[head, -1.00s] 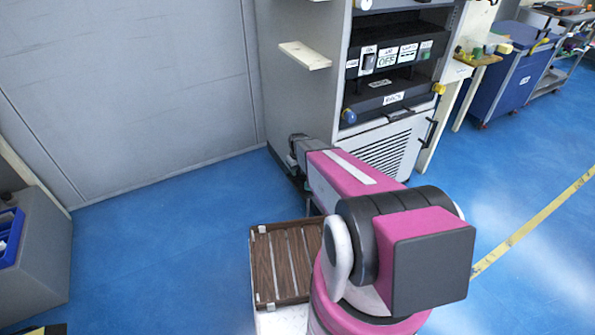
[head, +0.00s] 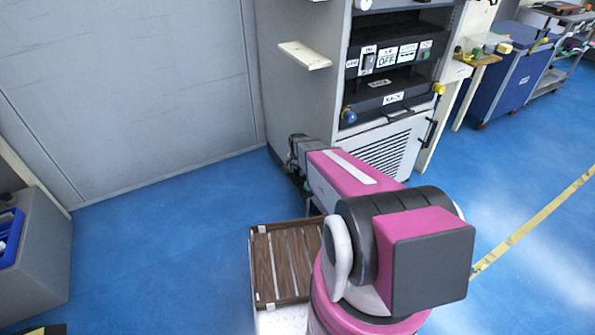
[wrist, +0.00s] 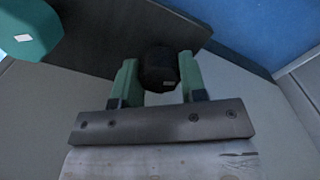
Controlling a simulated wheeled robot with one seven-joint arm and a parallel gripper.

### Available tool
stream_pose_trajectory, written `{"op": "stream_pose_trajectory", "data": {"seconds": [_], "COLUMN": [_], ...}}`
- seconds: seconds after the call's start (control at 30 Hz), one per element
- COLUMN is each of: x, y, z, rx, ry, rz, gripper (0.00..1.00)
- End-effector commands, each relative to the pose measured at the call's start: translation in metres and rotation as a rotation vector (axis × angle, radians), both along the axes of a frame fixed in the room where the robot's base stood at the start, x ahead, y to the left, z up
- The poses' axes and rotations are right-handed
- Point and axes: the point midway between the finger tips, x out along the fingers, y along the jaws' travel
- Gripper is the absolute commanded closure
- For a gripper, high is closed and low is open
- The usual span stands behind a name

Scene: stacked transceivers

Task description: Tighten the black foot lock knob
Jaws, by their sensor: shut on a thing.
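The black foot lock knob (wrist: 158,68) shows in the wrist view, with a small pale mark on its face. My gripper (wrist: 157,78) has its two green fingers on either side of the knob and is shut on it. In the head view my pink arm reaches down to the lower left corner of the rack cabinet (head: 295,95). The knob and my fingertips are hidden there behind the arm.
A brown slatted tray (head: 262,270) lies left of my arm's base.

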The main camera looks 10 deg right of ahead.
Motion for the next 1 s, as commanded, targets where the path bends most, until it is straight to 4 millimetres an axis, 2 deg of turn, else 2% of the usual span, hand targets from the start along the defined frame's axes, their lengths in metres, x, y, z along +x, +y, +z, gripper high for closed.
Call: {"op": "stream_pose_trajectory", "data": {"seconds": [0.2,0.5,1.0], "x": [-0.0001,-0.0002,-0.0002], "y": [-0.0003,-0.0004,-0.0004], "z": [0.0019,0.0024,0.003], "rx": [-0.001,0.0,0.0], "ry": [-0.002,-0.003,-0.004], "rz": [-0.17,-0.319,-0.371], "gripper": [0.85,0.85,0.85]}}
